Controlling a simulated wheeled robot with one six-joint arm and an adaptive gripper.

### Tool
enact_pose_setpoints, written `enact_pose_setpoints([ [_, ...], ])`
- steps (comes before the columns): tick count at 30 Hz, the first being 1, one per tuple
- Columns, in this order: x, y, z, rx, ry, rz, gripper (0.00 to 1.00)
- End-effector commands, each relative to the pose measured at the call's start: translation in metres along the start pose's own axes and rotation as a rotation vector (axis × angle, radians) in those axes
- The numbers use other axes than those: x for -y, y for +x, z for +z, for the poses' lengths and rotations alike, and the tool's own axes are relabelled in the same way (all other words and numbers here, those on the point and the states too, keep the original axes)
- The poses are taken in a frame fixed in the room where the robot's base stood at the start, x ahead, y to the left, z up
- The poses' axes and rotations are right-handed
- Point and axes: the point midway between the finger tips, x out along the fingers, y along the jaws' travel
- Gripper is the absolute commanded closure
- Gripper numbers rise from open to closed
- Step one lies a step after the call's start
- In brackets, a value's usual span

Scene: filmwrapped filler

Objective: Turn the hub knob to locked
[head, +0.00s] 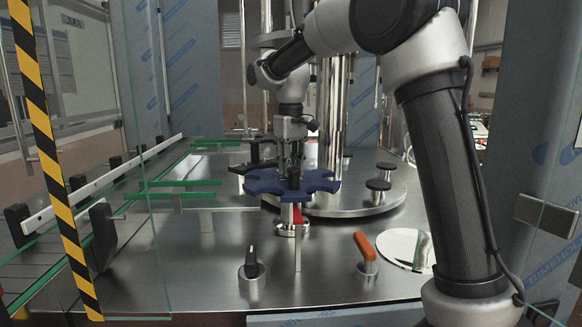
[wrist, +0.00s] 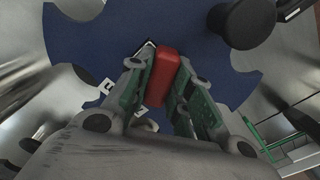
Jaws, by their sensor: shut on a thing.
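The hub knob is a red bar (wrist: 165,70) on top of the blue star wheel (wrist: 85,45), seen in the wrist view. My gripper (wrist: 165,95) has a finger on each side of it and is shut on it. White marks with dark print (wrist: 106,87) lie beside the knob, partly covered by the fingers; I cannot read which position it points to. In the head view my gripper (head: 296,158) reaches down onto the middle of the blue star wheel (head: 265,183); the red bar is hidden there.
Green guide rails (head: 180,184) lie at left. A black selector knob (head: 251,264) and an orange-handled lever (head: 364,246) stand in front. Black round pads (head: 378,185) sit at right. Glass panels flank the machine.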

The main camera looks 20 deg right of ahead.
Motion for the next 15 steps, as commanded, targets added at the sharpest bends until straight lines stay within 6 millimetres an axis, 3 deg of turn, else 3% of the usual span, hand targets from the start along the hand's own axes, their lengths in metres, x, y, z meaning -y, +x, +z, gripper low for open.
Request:
enact_pose_setpoints([
  [15,-0.0003,-0.0009,-0.0003,-0.002,0.411,0.001,1.00],
])
